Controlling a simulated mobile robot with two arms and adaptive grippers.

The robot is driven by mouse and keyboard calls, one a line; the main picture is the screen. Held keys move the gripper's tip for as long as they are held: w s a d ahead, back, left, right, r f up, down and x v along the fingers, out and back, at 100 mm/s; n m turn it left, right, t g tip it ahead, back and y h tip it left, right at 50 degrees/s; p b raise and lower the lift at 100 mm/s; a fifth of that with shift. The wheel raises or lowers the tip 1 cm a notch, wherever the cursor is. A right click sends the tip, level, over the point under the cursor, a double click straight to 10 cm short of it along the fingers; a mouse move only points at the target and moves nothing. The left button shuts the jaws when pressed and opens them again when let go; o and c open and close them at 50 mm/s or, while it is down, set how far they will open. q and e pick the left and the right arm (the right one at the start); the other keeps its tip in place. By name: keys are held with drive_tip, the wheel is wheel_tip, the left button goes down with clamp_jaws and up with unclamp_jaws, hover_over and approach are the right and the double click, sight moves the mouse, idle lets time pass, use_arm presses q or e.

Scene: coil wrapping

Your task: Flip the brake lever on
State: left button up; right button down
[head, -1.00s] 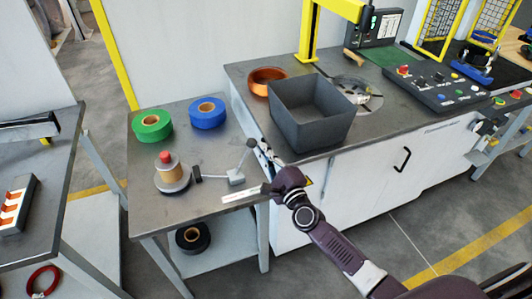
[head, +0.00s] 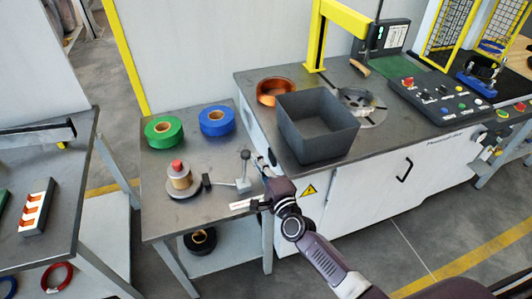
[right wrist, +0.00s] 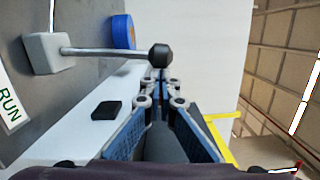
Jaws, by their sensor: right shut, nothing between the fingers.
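The brake lever is a thin grey rod with a dark ball knob (head: 245,155), standing on a light grey block (head: 243,186) at the right side of the small table. In the head view the rod stands nearly upright. My right gripper (head: 260,164) is shut and empty, just right of the knob. In the right wrist view the shut fingertips (right wrist: 160,84) are close below the knob (right wrist: 160,55); I cannot tell whether they touch. The rod runs left from the knob to its block (right wrist: 47,53). My left gripper is not in view.
A white label (head: 247,204), reading RUN in the wrist view, lies in front. The machine bench with a dark bin (head: 318,147) borders on the right.

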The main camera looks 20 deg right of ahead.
sight(242, 155)
drive_tip(key=a+n+p, duration=0.1)
drive_tip(key=a, duration=0.1)
drive_tip(key=a+r+n+p, duration=0.1)
drive_tip(key=a+n, duration=0.1)
drive_tip(key=shift+p, duration=0.4)
drive_tip(key=a+n, duration=0.1)
drive_tip(key=a+n+p, duration=0.1)
drive_tip(key=a+n, duration=0.1)
drive_tip(key=shift+s+f, duration=0.15)
drive_tip(key=shift+f, duration=0.05)
drive_tip(key=shift+a+f, duration=0.1)
drive_tip(key=shift+s, duration=0.1)
